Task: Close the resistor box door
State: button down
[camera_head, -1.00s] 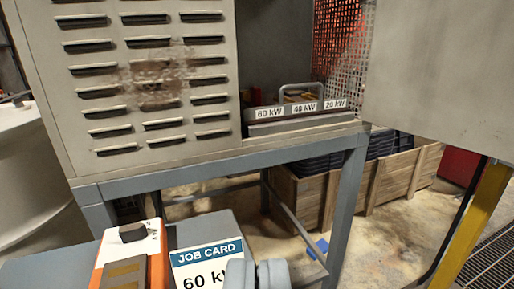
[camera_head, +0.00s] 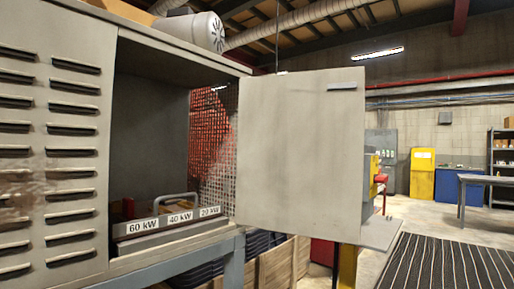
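The resistor box (camera_head: 55,140) is a grey metal cabinet at the left, with a louvred front panel. Its door (camera_head: 290,150) is a flat grey panel standing open to the right of the opening. A small dark grey strip (camera_head: 342,86) sits near the door's upper right corner. The dark compartment (camera_head: 150,130) is exposed, with a mesh side wall (camera_head: 212,145) at its right. Labels reading 60 kW, 40 kW and 20 kW line a low front rail (camera_head: 172,235), with a grey handle (camera_head: 178,198) behind it. My gripper is out of view.
A steel frame (camera_head: 234,265) carries the box, with a wooden crate (camera_head: 285,262) beyond it. A yellow post (camera_head: 348,266) stands below the door. A striped floor mat (camera_head: 445,265) lies at the right, with a table (camera_head: 490,180) and yellow cabinet (camera_head: 422,173) far behind.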

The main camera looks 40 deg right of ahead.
aim_at(300, 149)
jog(key=l+u, duration=0.45)
jog(key=k+l+u, duration=0.1)
jog(key=l+u, duration=0.35)
jog(key=l, duration=0.15)
jog(key=k+l, duration=0.1)
jog(key=l, duration=0.3)
jog(key=k+l+u, duration=0.15)
jog(key=l, duration=0.25)
jog(key=k+l, duration=0.1)
jog(key=l, duration=0.25)
jog(key=k+l+u, duration=0.15)
jog(key=l, duration=0.25)
jog(key=k+l, duration=0.1)
jog(key=l, duration=0.25)
jog(key=k+l+u, duration=0.1)
jog(key=l, duration=0.3)
jog(key=k+l, duration=0.15)
jog(key=l, duration=0.2)
jog(key=k+l, duration=0.2)
jog(key=l, duration=0.2)
jog(key=k+l, duration=0.15)
jog(key=l, duration=0.2)
jog(key=k+l, duration=0.2)
jog(key=l, duration=0.15)
